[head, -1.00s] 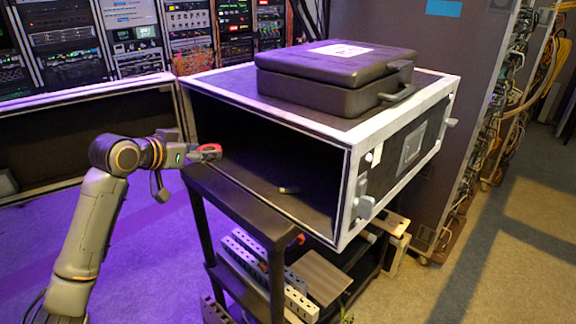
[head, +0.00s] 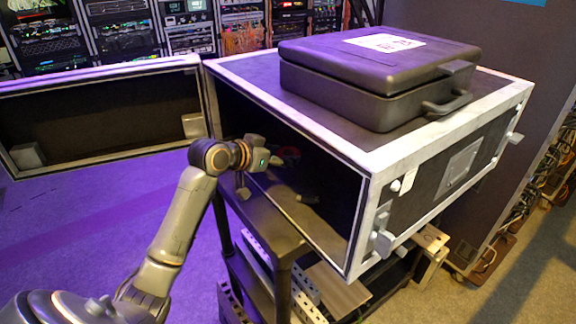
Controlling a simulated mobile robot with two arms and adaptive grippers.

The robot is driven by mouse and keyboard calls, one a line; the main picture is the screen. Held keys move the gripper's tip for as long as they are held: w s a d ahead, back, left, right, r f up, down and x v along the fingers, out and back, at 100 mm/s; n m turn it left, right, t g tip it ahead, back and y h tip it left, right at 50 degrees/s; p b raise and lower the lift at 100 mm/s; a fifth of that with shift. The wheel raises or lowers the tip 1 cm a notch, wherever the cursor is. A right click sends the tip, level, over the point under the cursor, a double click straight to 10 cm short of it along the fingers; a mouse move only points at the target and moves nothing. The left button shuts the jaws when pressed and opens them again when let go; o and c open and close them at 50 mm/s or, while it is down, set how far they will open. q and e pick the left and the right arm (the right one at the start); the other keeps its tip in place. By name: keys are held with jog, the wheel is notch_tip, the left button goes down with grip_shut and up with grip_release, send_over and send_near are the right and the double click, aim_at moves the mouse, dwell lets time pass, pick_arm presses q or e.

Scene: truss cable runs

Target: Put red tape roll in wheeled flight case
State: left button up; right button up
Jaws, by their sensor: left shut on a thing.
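The wheeled flight case (head: 400,165) is a dark box with pale metal edges, its open front facing left. My left gripper (head: 280,158) is at the open front, its fingers reaching inside the case. It is shut on the red tape roll (head: 291,152), of which only a small dim red part shows past the gripper. I cannot tell whether the roll touches the case floor. My right gripper is not in view.
A black hard case (head: 375,85) lies on top of the flight case. A small dark item (head: 309,198) lies on the case floor near the front edge. The case stands on a black cart (head: 268,222) with several pale slotted bars below. An open lid (head: 100,110) stands at left.

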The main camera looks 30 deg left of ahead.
aim_at(283, 177)
pick_arm(q)
jog(key=shift+w+f, duration=0.15)
jog(key=shift+f, duration=0.6)
notch_tip(283, 177, down, 3)
jog(key=shift+w+f+p, duration=0.1)
jog(key=shift+p, duration=0.25)
jog(key=o, duration=1.1)
jog(key=shift+f, duration=0.1)
jog(key=shift+c, duration=0.2)
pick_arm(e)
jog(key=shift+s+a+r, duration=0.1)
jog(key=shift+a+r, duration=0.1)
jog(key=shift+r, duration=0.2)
